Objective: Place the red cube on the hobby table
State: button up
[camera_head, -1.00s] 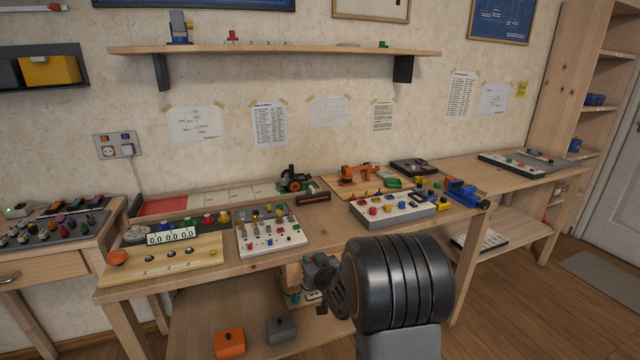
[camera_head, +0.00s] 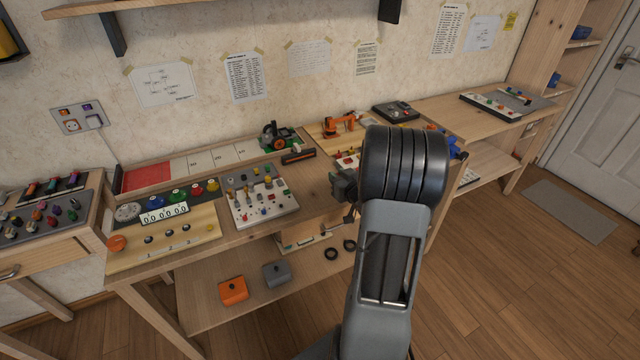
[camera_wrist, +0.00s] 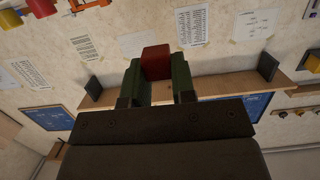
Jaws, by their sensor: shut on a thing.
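The red cube (camera_wrist: 156,62) is between the two fingers of my gripper (camera_wrist: 157,76) in the wrist view. My gripper is shut on it, and the cube's top and front show clear of the fingers. In the head view my gripper (camera_head: 345,188) shows only in part beside my dark arm link, in front of the wooden table (camera_head: 312,192), and the cube is hidden there. The wrist view looks at the wall and appears upside down.
A bare strip lies right of the peg board. Orange (camera_head: 233,290) and grey boxes (camera_head: 277,273) sit on the lower shelf.

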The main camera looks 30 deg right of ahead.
send_over(324, 194)
jog(key=f, duration=0.6)
jog(key=shift+s+f, duration=0.1)
jog(key=shift+s, duration=0.2)
jog(key=shift+w+f+b, duration=0.25)
jog(key=shift+f+b, duration=0.05)
jog(key=shift+f, duration=0.05)
jog(key=shift+w+f, duration=0.1)
jog(key=shift+f, duration=1.45)
jog(key=shift+f, duration=0.15)
jog(key=shift+f+b, duration=0.1)
jog(key=shift+b, duration=0.2)
jog(key=o, duration=0.9)
